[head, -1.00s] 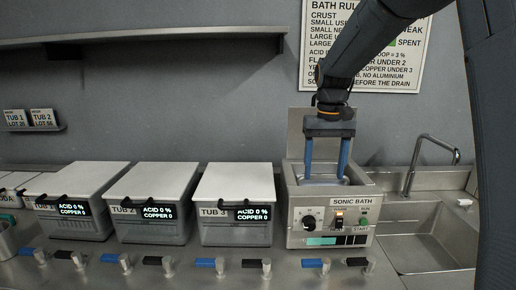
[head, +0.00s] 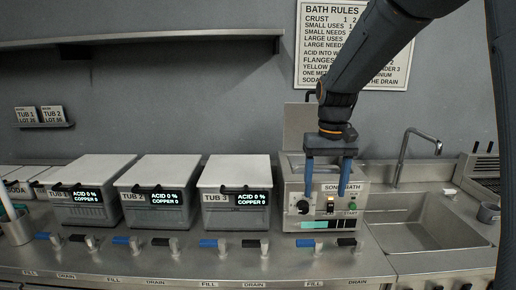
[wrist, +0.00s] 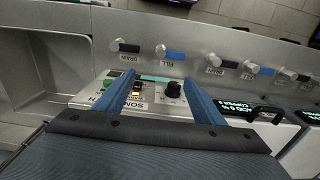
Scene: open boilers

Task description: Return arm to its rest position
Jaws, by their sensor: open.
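My gripper (head: 326,192) is open and empty, its two blue fingers pointing down in front of the sonic bath (head: 294,226) in the head view. The fingers partly cover the bath's front panel and label. The bath's lid stands raised behind it. In the wrist view the fingers (wrist: 172,90) spread either side of the bath's panel, with a black knob (wrist: 174,90) and a lit switch (wrist: 137,91) between them. Whether the fingers touch the panel cannot be told.
Closed tubs, among them TUB 2 (head: 155,208) and TUB 3 (head: 236,208), stand left of the bath. Blue and black valve handles (head: 208,243) line the counter front. A sink (head: 420,232) with a tap (head: 405,150) is at right. A shelf (head: 140,44) hangs at upper left.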

